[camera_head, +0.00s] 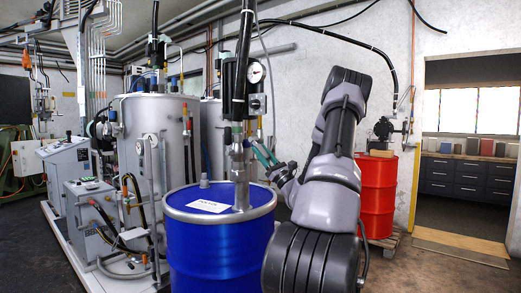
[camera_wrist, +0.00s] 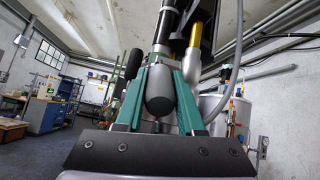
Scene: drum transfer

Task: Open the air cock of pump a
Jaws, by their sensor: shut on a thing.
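Pump a, seemingly the black and steel pump (camera_head: 236,92), stands upright in the blue drum (camera_head: 217,250). Its black body also shows at the top of the wrist view (camera_wrist: 172,30). My gripper (camera_head: 259,153) reaches from the right to the pump's side, just above the drum lid. In the wrist view its teal fingers (camera_wrist: 160,66) converge at the pump, shut on a small part there, apparently the air cock. A dark rounded grey piece (camera_wrist: 160,92) shows between the fingers. A yellow fitting (camera_wrist: 203,38) is close by.
A round gauge (camera_head: 256,73) and a hanging hose are by the pump. A red drum (camera_head: 376,190) on a pallet stands behind my arm at right. Steel tanks (camera_head: 160,140) and grey control boxes (camera_head: 92,212) fill the left. Open floor lies by the doorway at right.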

